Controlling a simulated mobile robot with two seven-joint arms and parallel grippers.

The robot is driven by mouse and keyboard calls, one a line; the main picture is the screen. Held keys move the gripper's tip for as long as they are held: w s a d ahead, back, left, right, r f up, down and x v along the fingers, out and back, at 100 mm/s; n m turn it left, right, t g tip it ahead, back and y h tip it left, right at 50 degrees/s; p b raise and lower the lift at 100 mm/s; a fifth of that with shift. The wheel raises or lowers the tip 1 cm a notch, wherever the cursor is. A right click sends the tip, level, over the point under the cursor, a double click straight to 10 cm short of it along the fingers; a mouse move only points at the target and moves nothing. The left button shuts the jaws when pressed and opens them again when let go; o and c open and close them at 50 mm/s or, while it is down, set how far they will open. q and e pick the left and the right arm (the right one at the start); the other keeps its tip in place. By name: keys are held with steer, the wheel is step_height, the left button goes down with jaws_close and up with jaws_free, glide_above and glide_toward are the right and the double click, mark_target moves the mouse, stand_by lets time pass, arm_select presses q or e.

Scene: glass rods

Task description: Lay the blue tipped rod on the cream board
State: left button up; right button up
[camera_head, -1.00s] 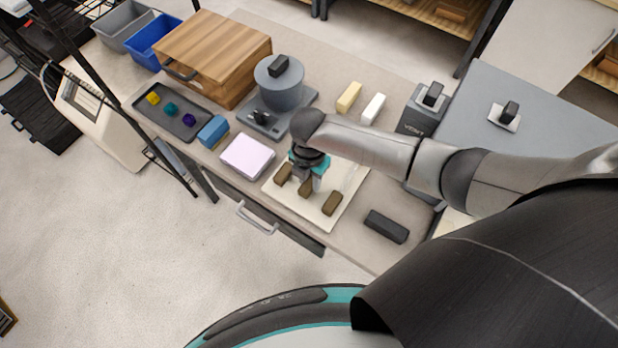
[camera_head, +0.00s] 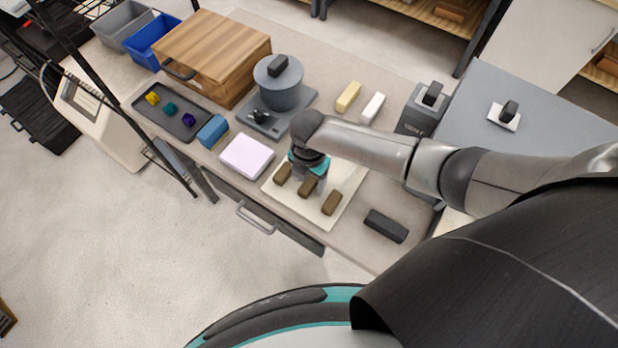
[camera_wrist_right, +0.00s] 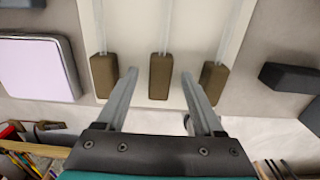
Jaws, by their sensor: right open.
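Thin clear rods lie over the cream board (camera_head: 335,222), which also shows in the right wrist view (camera_wrist_right: 240,22). Three brown blocks sit at their near ends: a left block (camera_wrist_right: 104,75), a middle block (camera_wrist_right: 161,77) and a right block (camera_wrist_right: 214,78). No blue tip can be made out, so I cannot tell which rod is the blue tipped one. My right gripper (camera_wrist_right: 160,74) is open, its fingers either side of the middle block with gaps showing; it hangs over the board in the head view (camera_head: 312,184). My left gripper is not in view.
A lilac box (camera_head: 247,157) stands left of the board, and a dark block (camera_head: 386,226) lies to its right. A grey round device (camera_head: 279,85) and yellow and white blocks (camera_head: 348,97) stand behind. The bench's front edge is close to the board.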

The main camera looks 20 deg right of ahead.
steer(key=shift+r, duration=0.1)
step_height(320, 180, up, 15)
steer(key=p, duration=0.2)
stand_by(0.4)
